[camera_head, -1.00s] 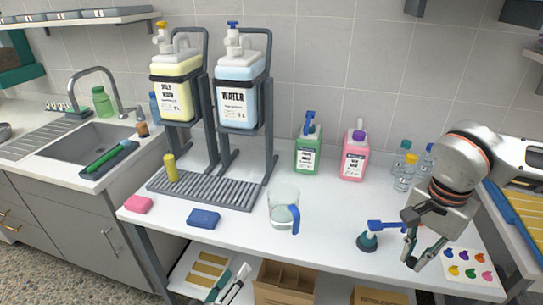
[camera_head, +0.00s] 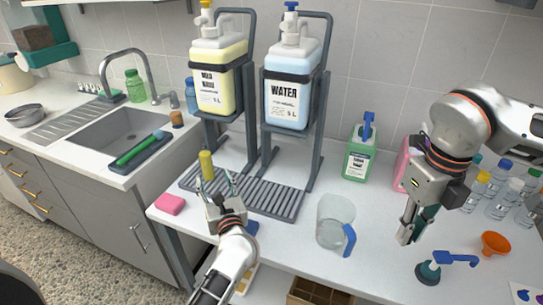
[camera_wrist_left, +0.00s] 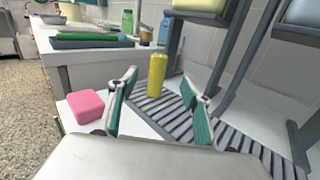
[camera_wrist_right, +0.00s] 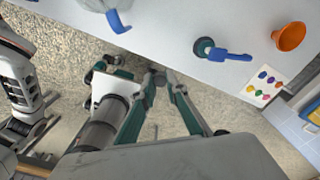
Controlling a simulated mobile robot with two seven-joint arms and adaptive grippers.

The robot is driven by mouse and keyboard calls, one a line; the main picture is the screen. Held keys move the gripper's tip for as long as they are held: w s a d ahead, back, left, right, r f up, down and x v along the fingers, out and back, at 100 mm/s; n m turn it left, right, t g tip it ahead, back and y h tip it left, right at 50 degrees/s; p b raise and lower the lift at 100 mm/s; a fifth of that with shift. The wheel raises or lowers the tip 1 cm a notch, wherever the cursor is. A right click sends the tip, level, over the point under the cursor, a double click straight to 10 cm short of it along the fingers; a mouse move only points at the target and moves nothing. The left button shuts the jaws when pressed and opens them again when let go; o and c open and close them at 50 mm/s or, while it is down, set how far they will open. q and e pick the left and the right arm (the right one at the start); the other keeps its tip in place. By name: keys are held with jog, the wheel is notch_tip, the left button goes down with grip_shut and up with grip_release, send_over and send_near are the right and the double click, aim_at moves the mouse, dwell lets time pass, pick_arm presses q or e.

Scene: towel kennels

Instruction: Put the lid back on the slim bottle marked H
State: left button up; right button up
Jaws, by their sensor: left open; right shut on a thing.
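No letter H is legible on any bottle. A slim yellow bottle (camera_head: 206,165) stands upright on the drip tray; it also shows in the left wrist view (camera_wrist_left: 157,75). Several slim clear bottles (camera_head: 500,203) with coloured caps stand at the right. My left gripper (camera_head: 214,186) is open and empty, just in front of the yellow bottle, which appears beyond its fingers in the left wrist view. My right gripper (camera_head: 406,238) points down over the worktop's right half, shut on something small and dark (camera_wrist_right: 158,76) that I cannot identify.
The grey drip tray (camera_head: 275,199) sits beneath two large dispensers (camera_head: 216,75) on dark stands. The worktop's middle is partly clear.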

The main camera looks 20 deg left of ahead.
aim_at(207, 162)
jog(key=shift+w+a, duration=0.1)
jog(key=shift+a, duration=0.05)
pick_arm(q)
jog(key=shift+w+a+f+n, duration=0.1)
jog(key=shift+w+f+n, duration=0.05)
jog(key=shift+n, duration=0.25)
pick_arm(e)
jog(key=shift+r, duration=0.1)
pick_arm(q)
jog(key=x, duration=0.7)
jog(key=shift+p, duration=0.3)
pick_arm(e)
jog(key=shift+r, duration=0.4)
pick_arm(q)
jog(key=shift+w+a, duration=0.2)
jog(key=shift+a, duration=0.1)
pick_arm(e)
jog(key=shift+r, duration=0.1)
pick_arm(q)
jog(key=x, duration=0.4)
jog(key=shift+a+f, duration=0.15)
pick_arm(e)
jog(key=shift+r, duration=0.2)
